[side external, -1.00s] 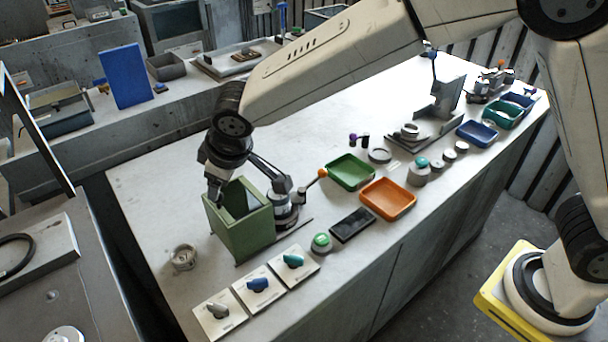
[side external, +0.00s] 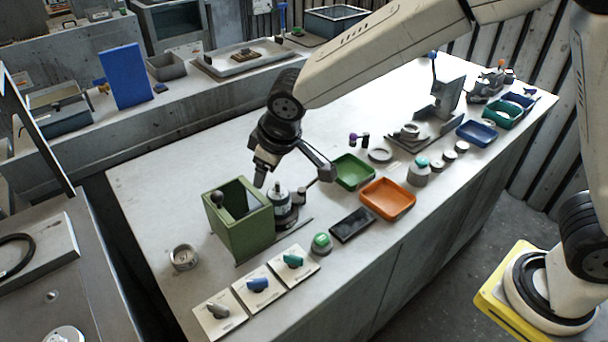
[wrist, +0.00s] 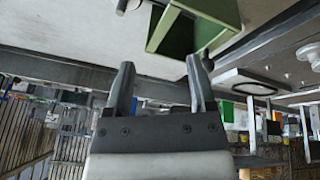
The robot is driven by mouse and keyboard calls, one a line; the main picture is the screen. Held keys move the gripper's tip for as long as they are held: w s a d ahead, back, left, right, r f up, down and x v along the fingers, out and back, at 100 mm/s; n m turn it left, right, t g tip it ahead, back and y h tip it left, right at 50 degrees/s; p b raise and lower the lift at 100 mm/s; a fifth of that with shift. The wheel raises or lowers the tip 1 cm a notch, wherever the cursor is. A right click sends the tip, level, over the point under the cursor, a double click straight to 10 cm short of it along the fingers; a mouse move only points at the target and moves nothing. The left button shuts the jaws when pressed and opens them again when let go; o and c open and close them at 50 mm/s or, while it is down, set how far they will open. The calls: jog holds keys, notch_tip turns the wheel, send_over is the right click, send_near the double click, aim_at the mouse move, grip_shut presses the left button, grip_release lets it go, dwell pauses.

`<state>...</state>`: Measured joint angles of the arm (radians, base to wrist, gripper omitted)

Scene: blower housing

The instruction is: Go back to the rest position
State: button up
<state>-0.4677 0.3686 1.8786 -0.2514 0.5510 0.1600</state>
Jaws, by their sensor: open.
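My gripper (side external: 262,172) hangs above the bench, just right of and above the green box, near the grey cylindrical device. In the wrist view my gripper (wrist: 160,82) has its two fingers spread apart with nothing between them. The box also shows at the top of the wrist view (wrist: 215,12).
Three switch panels (side external: 257,286) and a green button (side external: 321,243) lie at the front. A green tray (side external: 352,171) and an orange tray (side external: 388,199) sit to the right. A small ring-shaped part (side external: 183,258) lies left of the box. The bench's back left is clear.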

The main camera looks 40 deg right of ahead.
jog(key=s+d+f+m+g, duration=0.1)
jog(key=s+d+f+m, duration=0.1)
jog(key=s+d, duration=0.6)
jog(key=s+d+f+m, duration=0.3)
jog(key=s+d, duration=0.5)
jog(key=d, duration=0.4)
jog(key=shift+s+f+m+g, duration=0.25)
jog(key=shift+m+g, duration=0.15)
jog(key=shift+w, duration=0.1)
